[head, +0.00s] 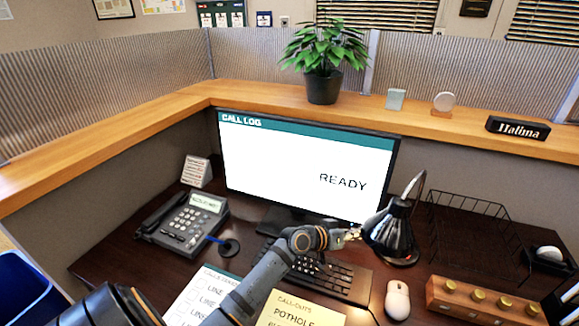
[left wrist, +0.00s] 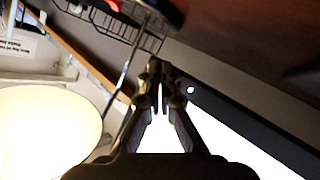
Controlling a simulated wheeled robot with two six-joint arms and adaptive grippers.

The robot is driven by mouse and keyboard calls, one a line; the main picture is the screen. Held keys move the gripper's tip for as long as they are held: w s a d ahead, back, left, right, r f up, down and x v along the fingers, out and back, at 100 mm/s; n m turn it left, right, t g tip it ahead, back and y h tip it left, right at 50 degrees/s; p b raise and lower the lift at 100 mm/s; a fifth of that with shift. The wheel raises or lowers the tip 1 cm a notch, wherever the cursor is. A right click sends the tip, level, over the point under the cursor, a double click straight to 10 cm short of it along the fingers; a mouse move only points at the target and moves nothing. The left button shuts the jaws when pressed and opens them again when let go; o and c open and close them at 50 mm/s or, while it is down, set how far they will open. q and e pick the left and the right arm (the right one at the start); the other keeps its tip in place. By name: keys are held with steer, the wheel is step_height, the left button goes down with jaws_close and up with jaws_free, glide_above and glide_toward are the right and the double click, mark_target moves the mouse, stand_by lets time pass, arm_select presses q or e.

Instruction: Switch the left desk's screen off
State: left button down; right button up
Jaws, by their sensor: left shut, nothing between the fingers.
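The screen (head: 300,165) stands on the desk and is lit, showing "CALL LOG" and "READY". My left arm reaches up from the bottom of the head view. Its gripper (head: 352,234) is at the screen's lower right corner, beside the black desk lamp (head: 393,232). In the left wrist view the left gripper (left wrist: 160,72) is shut and empty. Just right of its fingertips, a small bright round spot (left wrist: 190,90) shows on the screen's dark bezel; it looks like a button or light. I cannot tell whether the fingers touch the bezel. My right gripper is not in view.
The lamp's bright round head (left wrist: 45,125) is close to the left gripper. A wire tray (head: 470,225) stands right of the lamp. A keyboard (head: 335,275), mouse (head: 398,300) and phone (head: 185,222) are on the desk. A plant (head: 323,65) stands on the ledge behind.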

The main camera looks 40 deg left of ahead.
arm_select(q)
steer(key=shift+w, duration=0.2)
stand_by(0.3)
steer(key=shift+s+d, duration=0.15)
steer(key=shift+s, duration=0.5)
steer(key=shift+s+p, duration=0.15)
steer(key=shift+p, duration=0.25)
steer(key=s+p, duration=0.1)
steer(key=s, duration=0.1)
steer(key=s+d+p, duration=0.1)
steer(key=s, duration=0.1)
steer(key=shift+s+d+r, duration=0.2)
steer(key=shift+s, duration=0.1)
steer(key=shift+s+d, duration=0.1)
steer(key=shift+s, duration=0.3)
